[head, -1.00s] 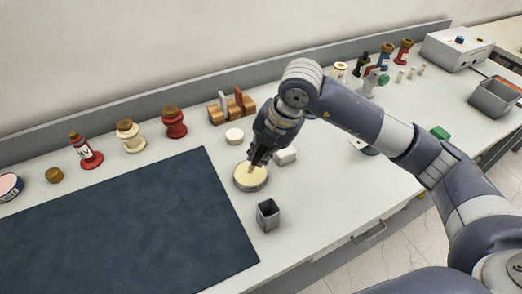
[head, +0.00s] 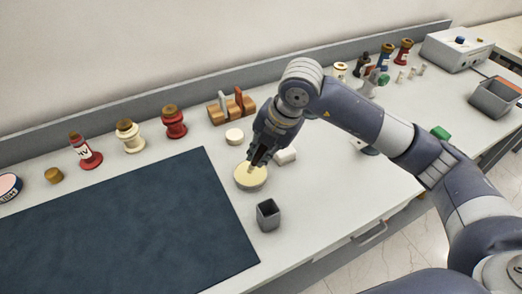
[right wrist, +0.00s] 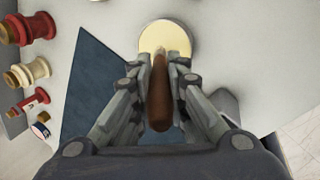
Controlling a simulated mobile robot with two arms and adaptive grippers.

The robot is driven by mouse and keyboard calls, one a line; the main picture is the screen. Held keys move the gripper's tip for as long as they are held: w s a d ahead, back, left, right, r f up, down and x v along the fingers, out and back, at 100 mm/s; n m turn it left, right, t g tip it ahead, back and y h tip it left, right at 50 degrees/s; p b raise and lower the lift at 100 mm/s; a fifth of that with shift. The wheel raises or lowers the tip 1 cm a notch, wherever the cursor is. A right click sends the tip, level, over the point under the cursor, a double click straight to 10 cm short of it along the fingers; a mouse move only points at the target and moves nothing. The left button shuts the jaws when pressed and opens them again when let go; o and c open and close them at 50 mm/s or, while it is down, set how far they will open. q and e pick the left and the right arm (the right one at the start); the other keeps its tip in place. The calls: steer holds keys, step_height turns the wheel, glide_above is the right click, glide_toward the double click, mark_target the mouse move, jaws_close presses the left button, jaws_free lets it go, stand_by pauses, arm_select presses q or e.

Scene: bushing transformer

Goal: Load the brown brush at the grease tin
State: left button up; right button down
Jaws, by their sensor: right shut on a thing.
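My right gripper (head: 258,158) is shut on the brown brush (right wrist: 159,95), whose brown handle shows between the fingers in the right wrist view. The grease tin (head: 251,178) is a round open tin of pale yellow grease on the white bench. It also shows in the right wrist view (right wrist: 178,34). The brush's pale tip is over the tin and looks to be at the grease; I cannot tell how deep it sits. In the head view the fingers and the hand hide most of the brush. My left gripper is not in view.
A grey square cup (head: 268,215) stands just in front of the tin. A wooden rack (head: 231,109) stands behind. A dark blue mat (head: 120,225) covers the left; bushings line its back edge.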

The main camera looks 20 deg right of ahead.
steer(key=shift+f, duration=0.1)
steer(key=shift+r+p, duration=0.55)
steer(key=shift+r, duration=0.3)
steer(key=shift+r+p, duration=1.55)
steer(key=shift+r, duration=1.2)
steer(key=shift+f, duration=0.1)
